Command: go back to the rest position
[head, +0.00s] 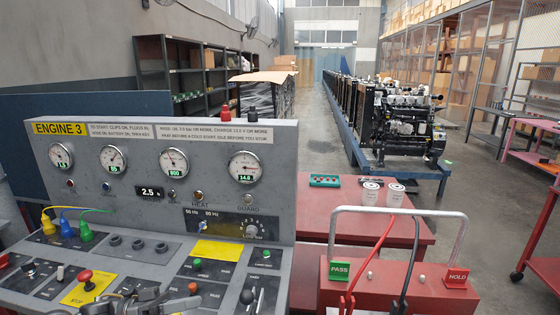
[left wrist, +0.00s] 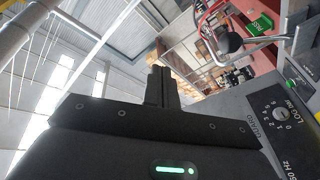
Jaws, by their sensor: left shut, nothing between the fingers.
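My left gripper (head: 140,301) is at the bottom edge of the head view, low in front of the grey engine console (head: 275,178), and only part of it shows. In the left wrist view its dark fingers (left wrist: 161,87) are together with nothing between them. That view is tilted, with the console's load knob (left wrist: 281,114) at the right and the roof behind the fingers. The console panel carries gauges, a red mushroom button (head: 86,276) and several levers. I cannot tell whether the gripper touches the panel. My right gripper is not in view.
A red box with a metal handle (head: 400,212) and PASS and HOLD tags stands right of the console.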

